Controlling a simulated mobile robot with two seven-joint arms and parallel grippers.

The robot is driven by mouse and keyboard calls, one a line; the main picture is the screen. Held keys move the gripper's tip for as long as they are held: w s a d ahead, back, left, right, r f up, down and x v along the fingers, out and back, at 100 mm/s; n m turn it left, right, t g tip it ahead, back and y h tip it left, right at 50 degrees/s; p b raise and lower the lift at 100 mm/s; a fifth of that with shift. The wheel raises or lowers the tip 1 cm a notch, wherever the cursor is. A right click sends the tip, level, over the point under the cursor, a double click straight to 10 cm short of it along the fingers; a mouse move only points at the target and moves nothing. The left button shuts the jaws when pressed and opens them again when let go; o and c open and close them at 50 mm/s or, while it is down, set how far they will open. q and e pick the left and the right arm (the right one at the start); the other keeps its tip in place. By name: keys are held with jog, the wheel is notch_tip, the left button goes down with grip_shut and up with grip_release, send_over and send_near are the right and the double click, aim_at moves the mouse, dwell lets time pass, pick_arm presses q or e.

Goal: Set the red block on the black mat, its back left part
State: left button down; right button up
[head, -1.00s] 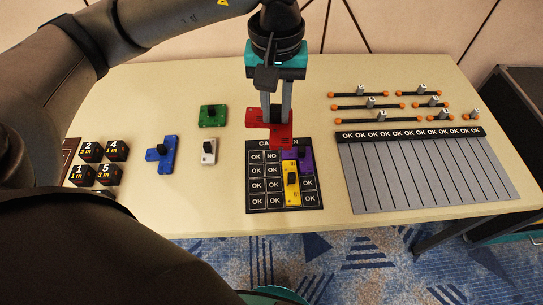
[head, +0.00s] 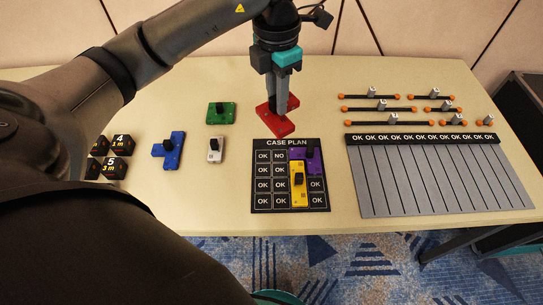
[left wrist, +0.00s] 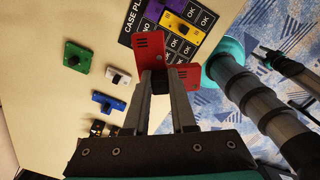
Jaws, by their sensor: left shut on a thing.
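The red block (head: 280,125) is in my left gripper (head: 282,100), just behind the back edge of the black mat (head: 272,187) in the head view. It looks held above the table; its exact height is unclear. In the left wrist view my shut fingers (left wrist: 160,88) grip the block's dark knob, and the red block (left wrist: 150,47) reaches toward the mat. A yellow block (head: 299,190) and a purple block (head: 314,166) lie on the mat's right half. The mat's left columns are bare.
Left of the mat lie a green block (head: 220,112), a white block (head: 215,155) and a blue block (head: 171,152). Black numbered cubes (head: 116,167) stand further left. On the right are a grey striped board (head: 440,185) and several bars with orange ends (head: 385,109).

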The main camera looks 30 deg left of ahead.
pick_arm(q)
jog(key=n, duration=0.2)
jog(key=a+f+n, duration=0.1)
jog(key=n, duration=0.3)
jog(key=shift+w+a+f+n, duration=0.2)
jog(key=shift+a+f+n, duration=0.05)
jog(key=shift+a+n, duration=0.15)
jog(key=n, duration=0.3)
jog(key=a+f+n, duration=0.1)
jog(key=shift+w+b, duration=0.1)
jog(key=shift+b, duration=0.25)
jog(key=shift+n, duration=0.4)
notch_tip(320, 180, down, 15)
jog(key=b, duration=0.3)
jog(key=shift+a+f+b, duration=0.1)
jog(key=shift+f+b, duration=0.05)
jog(key=shift+b, duration=0.15)
jog(key=shift+f, duration=0.5)
notch_tip(320, 180, down, 4)
jog(key=shift+r+b, duration=0.25)
jog(key=shift+b, duration=0.35)
jog(key=shift+f, duration=0.1)
pick_arm(e)
notch_tip(320, 180, down, 6)
jog(key=w+d, duration=0.1)
jog(key=w, duration=0.1)
jog(key=shift+w+d+r+t, duration=0.25)
jog(key=shift+w+d+t, duration=0.05)
jog(key=shift+d, duration=0.1)
